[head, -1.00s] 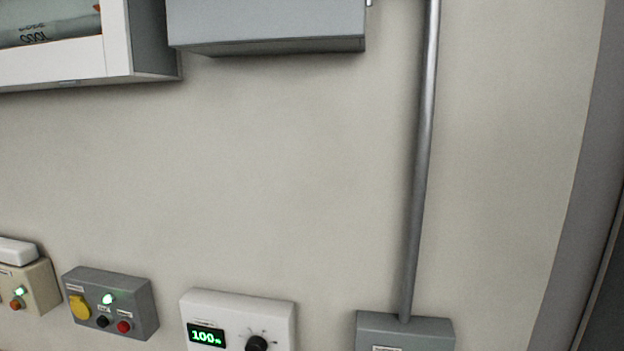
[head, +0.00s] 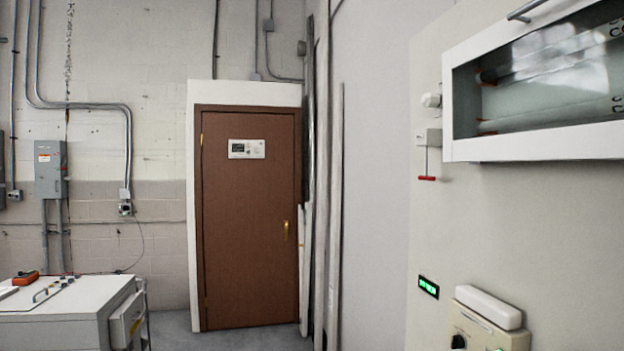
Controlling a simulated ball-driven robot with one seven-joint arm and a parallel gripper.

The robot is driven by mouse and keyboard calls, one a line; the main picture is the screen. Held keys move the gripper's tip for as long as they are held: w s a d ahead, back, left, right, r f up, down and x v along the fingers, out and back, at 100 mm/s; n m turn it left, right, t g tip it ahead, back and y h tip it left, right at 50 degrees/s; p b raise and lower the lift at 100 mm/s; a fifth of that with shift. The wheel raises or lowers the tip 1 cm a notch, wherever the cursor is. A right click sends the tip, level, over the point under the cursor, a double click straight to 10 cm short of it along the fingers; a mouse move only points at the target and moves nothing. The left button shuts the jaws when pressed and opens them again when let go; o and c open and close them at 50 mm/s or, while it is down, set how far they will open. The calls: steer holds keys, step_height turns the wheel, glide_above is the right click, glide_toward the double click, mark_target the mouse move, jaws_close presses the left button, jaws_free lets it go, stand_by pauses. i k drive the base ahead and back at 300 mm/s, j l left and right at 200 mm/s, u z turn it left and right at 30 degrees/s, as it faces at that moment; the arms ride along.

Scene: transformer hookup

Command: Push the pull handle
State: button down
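A small red pull handle (head: 427,178) hangs at the end of a thin cord below a small pale wall box (head: 428,137), right of centre in the head view. It is beside the lower left corner of a white-framed glass cabinet (head: 552,142). My gripper is not in view, so its distance from the handle and its state do not show.
A white cabinet (head: 68,308) with small items on top is at the lower left. A control box (head: 486,330) and a green-lit display (head: 428,287) are at the lower right.

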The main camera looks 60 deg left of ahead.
mark_target(426, 177)
steer(key=i+j+u, duration=0.3)
steer(key=j+u, duration=0.15)
steer(key=i+j+u, duration=0.45)
steer(key=i+j, duration=0.15)
steer(key=i, duration=0.15)
steer(key=i+j, duration=0.15)
steer(key=i, duration=0.15)
